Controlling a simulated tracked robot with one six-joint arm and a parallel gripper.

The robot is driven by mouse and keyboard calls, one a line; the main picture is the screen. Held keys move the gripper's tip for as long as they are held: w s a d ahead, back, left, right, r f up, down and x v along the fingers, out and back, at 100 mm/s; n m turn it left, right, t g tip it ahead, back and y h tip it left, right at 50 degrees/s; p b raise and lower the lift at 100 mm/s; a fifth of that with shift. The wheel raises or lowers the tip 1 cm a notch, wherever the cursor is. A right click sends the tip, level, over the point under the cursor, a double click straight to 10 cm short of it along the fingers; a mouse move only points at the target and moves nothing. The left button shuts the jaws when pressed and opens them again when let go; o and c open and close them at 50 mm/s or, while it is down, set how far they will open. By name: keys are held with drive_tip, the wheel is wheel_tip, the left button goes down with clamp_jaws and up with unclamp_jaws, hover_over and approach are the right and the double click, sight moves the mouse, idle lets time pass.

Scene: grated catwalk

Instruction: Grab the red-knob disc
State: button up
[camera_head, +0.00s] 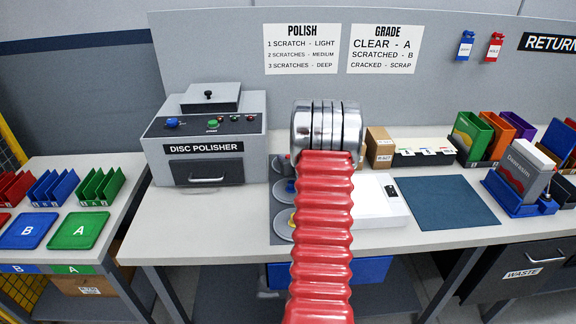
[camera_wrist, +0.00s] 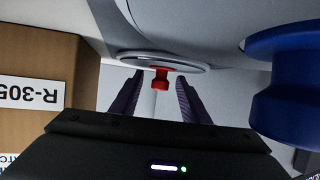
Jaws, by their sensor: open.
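The red knob (camera_wrist: 160,76) shows in the wrist view, small, between and apparently beyond my fingertips, against a pale grey disc rim (camera_wrist: 150,62). My gripper (camera_wrist: 158,84) is open, with one dark finger on each side of the knob in the picture. I cannot tell whether either finger touches it. A larger blue knob (camera_wrist: 285,85) stands close at the right. Part of the grey disc rack (camera_head: 277,203) shows left of the arm.
A cardboard box (camera_wrist: 45,90) labelled R-305 is close at left in the wrist view. The disc polisher (camera_head: 206,140) stands left on the bench. A white case (camera_head: 380,200) and a bare dark blue mat (camera_head: 440,203) lie right of my arm.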

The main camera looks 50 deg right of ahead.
drive_tip(key=shift+w+d+f, duration=0.1)
drive_tip(key=shift+w, duration=0.05)
drive_tip(key=shift+c, duration=0.7)
clamp_jaws()
